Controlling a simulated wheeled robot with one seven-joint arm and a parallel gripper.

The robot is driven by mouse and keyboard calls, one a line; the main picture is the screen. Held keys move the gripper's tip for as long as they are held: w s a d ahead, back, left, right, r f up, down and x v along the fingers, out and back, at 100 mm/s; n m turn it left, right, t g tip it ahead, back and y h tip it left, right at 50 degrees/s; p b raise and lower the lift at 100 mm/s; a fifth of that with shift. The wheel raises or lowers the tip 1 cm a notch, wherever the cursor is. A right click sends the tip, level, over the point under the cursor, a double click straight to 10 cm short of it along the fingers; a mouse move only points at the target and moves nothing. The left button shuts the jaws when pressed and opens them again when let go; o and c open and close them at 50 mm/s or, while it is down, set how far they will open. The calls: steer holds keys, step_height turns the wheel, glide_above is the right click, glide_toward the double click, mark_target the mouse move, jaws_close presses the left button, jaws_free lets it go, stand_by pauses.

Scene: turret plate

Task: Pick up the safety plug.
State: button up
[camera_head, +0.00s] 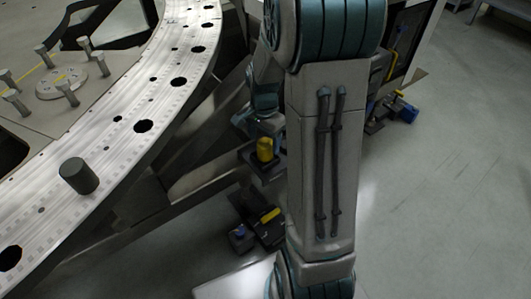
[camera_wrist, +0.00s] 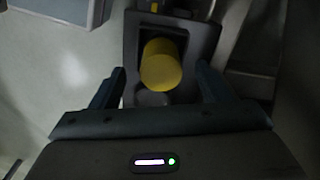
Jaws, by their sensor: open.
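A short yellow cylinder, apparently the safety plug (camera_wrist: 161,65), stands in a dark holder (camera_wrist: 194,35) in the wrist view. It also shows low beside the plate structure in the head view (camera_head: 265,149). My gripper (camera_wrist: 160,82) is open and empty. Its two dark fingers lie left and right of the plug in the wrist view, with a visible gap on each side. How far the fingertips are above the plug is hard to tell. A round grey surface shows just below the plug in the wrist view.
A pale curved plate (camera_head: 110,150) with dark holes fills the left, bearing a dark cylinder (camera_head: 78,176). A dark device with a yellow part (camera_head: 268,216) lies on the floor. Blue and black equipment (camera_head: 405,110) stands right of my arm. Grey floor (camera_head: 450,200) is clear at right.

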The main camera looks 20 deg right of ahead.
mark_target(264, 143)
step_height(264, 143, down, 4)
steer(key=shift+w+r+b, duration=0.1)
steer(key=shift+r+b, duration=0.15)
steer(key=shift+b, duration=0.2)
steer(key=shift+r, duration=0.1)
steer(key=c, duration=1.2)
steer(key=shift+o, duration=0.2)
steer(key=shift+r, duration=0.1)
